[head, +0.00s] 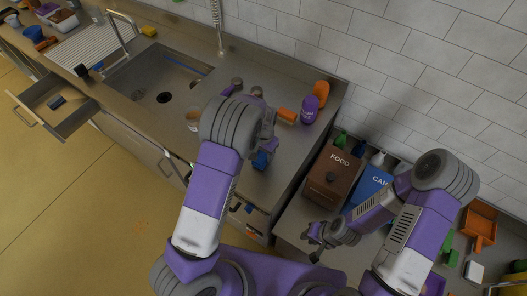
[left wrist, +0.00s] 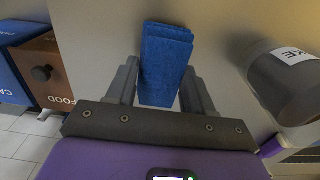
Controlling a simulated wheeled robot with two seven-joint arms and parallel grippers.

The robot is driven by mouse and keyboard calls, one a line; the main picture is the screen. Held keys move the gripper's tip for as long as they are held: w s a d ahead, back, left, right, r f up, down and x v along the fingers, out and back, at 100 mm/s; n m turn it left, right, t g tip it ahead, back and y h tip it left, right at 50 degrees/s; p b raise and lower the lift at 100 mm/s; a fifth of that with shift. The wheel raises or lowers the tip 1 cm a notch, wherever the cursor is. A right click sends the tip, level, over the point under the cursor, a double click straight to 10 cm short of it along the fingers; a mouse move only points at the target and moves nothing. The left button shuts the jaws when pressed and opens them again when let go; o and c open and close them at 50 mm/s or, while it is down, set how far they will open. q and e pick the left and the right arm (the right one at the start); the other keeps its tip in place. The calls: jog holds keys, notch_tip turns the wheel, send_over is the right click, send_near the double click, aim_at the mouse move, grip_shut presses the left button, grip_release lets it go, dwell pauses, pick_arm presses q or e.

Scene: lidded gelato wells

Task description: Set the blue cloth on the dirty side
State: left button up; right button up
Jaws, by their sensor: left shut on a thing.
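The blue cloth (left wrist: 165,62) is a folded block between the two fingers of my left gripper (left wrist: 160,92) in the left wrist view. In the head view a bit of the blue cloth (head: 262,160) shows beside my left gripper (head: 266,150), over the steel counter (head: 285,150) right of the sink. My left arm hides part of the counter there. I cannot tell whether the cloth touches the counter. My right gripper (head: 315,241) is low in front of the boxes, with nothing visible in it; its finger gap is too small to judge. No marking of a dirty side is readable.
A sink (head: 160,85) lies left of the counter. A purple bottle (head: 309,111), an orange cylinder (head: 287,116) and an orange item (head: 321,91) stand near the wall. A brown FOOD box (head: 333,176) and blue box (head: 370,186) are at right. A drawer (head: 55,103) stands open at left.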

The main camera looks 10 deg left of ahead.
aim_at(263, 155)
pick_arm(q)
jog(key=shift+f+b, duration=0.3)
jog(key=shift+f, duration=0.25)
dwell(0.4)
jog(key=o, duration=1)
jog(key=shift+c, duration=0.2)
jog(key=o, duration=0.6)
jog(key=shift+r+p, duration=2.8)
jog(key=shift+r, duration=1.25)
jog(key=shift+f, duration=0.1)
